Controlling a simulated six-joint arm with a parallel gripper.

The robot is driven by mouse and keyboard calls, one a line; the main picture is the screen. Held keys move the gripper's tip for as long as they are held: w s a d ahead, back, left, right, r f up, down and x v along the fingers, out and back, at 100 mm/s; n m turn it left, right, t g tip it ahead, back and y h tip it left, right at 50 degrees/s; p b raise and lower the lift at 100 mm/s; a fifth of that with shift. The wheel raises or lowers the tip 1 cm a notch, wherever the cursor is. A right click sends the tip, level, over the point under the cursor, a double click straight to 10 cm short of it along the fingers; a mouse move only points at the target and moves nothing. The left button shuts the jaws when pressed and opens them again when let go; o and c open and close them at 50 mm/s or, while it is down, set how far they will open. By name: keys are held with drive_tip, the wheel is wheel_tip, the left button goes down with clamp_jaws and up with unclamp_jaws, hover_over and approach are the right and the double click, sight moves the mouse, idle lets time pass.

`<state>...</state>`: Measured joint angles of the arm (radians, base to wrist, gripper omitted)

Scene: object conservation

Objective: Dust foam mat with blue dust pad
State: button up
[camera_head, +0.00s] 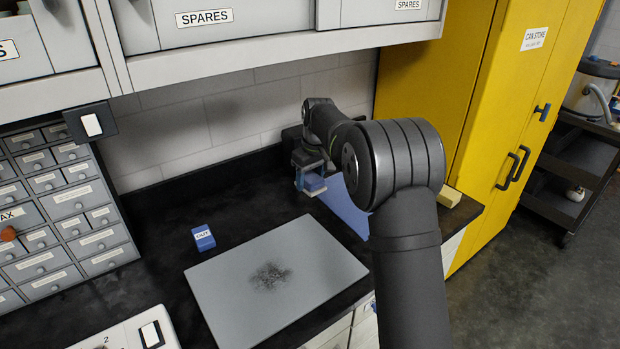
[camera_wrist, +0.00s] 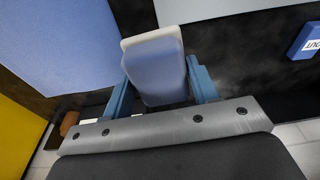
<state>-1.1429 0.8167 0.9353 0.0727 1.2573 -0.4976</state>
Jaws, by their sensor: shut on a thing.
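The grey foam mat (camera_head: 225,300) lies flat on the black bench with a dark patch of dust (camera_head: 270,275) near its middle. Its edge also shows at the top of the wrist view (camera_wrist: 215,8). My gripper (camera_head: 308,180) is behind the mat's far right corner, above the bench. Its two blue fingers (camera_wrist: 158,85) are shut on the blue dust pad (camera_wrist: 155,65), which has a paler end. The pad (camera_head: 314,185) is held apart from the mat. My arm hides part of the bench on the right.
A small blue labelled block (camera_head: 203,238) stands left of the mat's far edge. A large blue panel (camera_head: 345,208) is right of the gripper, partly hidden by my arm. A yellow block (camera_head: 449,196) lies near the yellow cabinet (camera_head: 500,90). Drawers (camera_head: 80,200) line the left; cupboards hang above.

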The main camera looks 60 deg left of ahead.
drive_tip(key=s+d, duration=0.4)
drive_tip(key=s, duration=0.9)
approach(248, 281)
drive_tip(key=shift+d+f, duration=0.25)
drive_tip(key=shift+f, duration=0.7)
drive_tip(key=shift+d+f, duration=0.25)
drive_tip(key=shift+f, duration=0.75)
drive_tip(key=shift+d+f, duration=0.2)
drive_tip(key=shift+f, duration=0.75)
drive_tip(key=shift+w+f, duration=0.25)
drive_tip(key=shift+w, duration=0.1)
drive_tip(key=shift+c, duration=0.4)
drive_tip(key=shift+w+f, duration=0.15)
drive_tip(key=shift+w, duration=4.75)
drive_tip(key=shift+s, duration=5.15)
drive_tip(key=shift+s+a, duration=0.1)
drive_tip(key=shift+a, duration=0.95)
drive_tip(key=shift+w+a, duration=0.2)
drive_tip(key=shift+w, duration=0.1)
drive_tip(key=shift+w+d, duration=0.1)
drive_tip(key=shift+w, duration=4.85)
drive_tip(key=shift+s, duration=5.1)
drive_tip(key=shift+s+r, duration=0.15)
drive_tip(key=shift+r, duration=0.05)
wheel_tip(248, 281, up, 8)
